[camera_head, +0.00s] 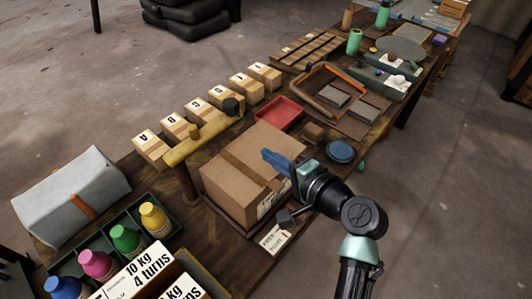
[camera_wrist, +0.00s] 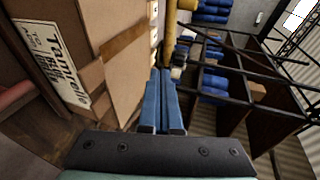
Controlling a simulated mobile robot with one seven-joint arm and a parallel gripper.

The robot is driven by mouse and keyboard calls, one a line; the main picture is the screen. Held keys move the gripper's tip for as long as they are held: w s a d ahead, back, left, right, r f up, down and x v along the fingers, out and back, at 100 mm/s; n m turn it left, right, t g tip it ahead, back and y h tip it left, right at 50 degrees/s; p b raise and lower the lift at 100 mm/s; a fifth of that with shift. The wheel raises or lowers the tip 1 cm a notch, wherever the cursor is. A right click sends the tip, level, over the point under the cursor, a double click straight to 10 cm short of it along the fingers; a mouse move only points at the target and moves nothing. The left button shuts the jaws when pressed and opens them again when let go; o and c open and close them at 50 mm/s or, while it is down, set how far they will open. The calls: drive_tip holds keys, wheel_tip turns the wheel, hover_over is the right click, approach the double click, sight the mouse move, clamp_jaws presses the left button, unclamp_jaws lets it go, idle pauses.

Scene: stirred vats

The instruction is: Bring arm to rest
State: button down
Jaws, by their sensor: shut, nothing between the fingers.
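My gripper (camera_head: 277,160) has blue fingers and is held over the right part of a large taped cardboard box (camera_head: 240,165) on the wooden table. In the wrist view my gripper (camera_wrist: 161,100) shows its two blue fingers shut together with nothing between them. The same cardboard box (camera_wrist: 125,60) stands to the left of the fingers in that view, with a printed label (camera_wrist: 50,65) on its side. I cannot tell whether the fingers touch the box. My arm reaches in from the lower right of the head view.
Lettered small boxes (camera_head: 151,147) line the far table edge behind a yellow bar (camera_head: 202,138). A red tray (camera_head: 278,113), a blue round dish (camera_head: 341,151) and an orange-rimmed tray (camera_head: 320,75) lie beyond the box. Coloured bottles (camera_head: 127,240) stand front left.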

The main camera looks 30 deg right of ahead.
idle(0.4)
drive_tip(key=w+a+r+n+t+h+p, duration=0.1)
drive_tip(key=w+a+r+n+t+p, duration=0.2)
drive_tip(key=r, duration=0.8)
drive_tip(key=a+r+n+t+h, duration=0.1)
drive_tip(key=a+r+n, duration=0.3)
drive_tip(key=r, duration=0.7)
drive_tip(key=w+a+r+n+t+h+p, duration=0.1)
drive_tip(key=w+a+r+n+t+p, duration=0.2)
drive_tip(key=r, duration=0.8)
drive_tip(key=s+a+r+n+t, duration=0.2)
drive_tip(key=s+r, duration=0.3)
drive_tip(key=r, duration=0.3)
drive_tip(key=s+a+r+n+t+p, duration=0.1)
drive_tip(key=s+a+r, duration=0.3)
drive_tip(key=r, duration=0.4)
drive_tip(key=s+a+r+n+t+p, duration=0.1)
drive_tip(key=s+a+r+n+t, duration=0.2)
drive_tip(key=r, duration=0.5)
drive_tip(key=s+a, duration=0.1)
drive_tip(key=s, duration=0.1)
drive_tip(key=shift+s+a+r, duration=0.35)
drive_tip(key=shift+a, duration=0.05)
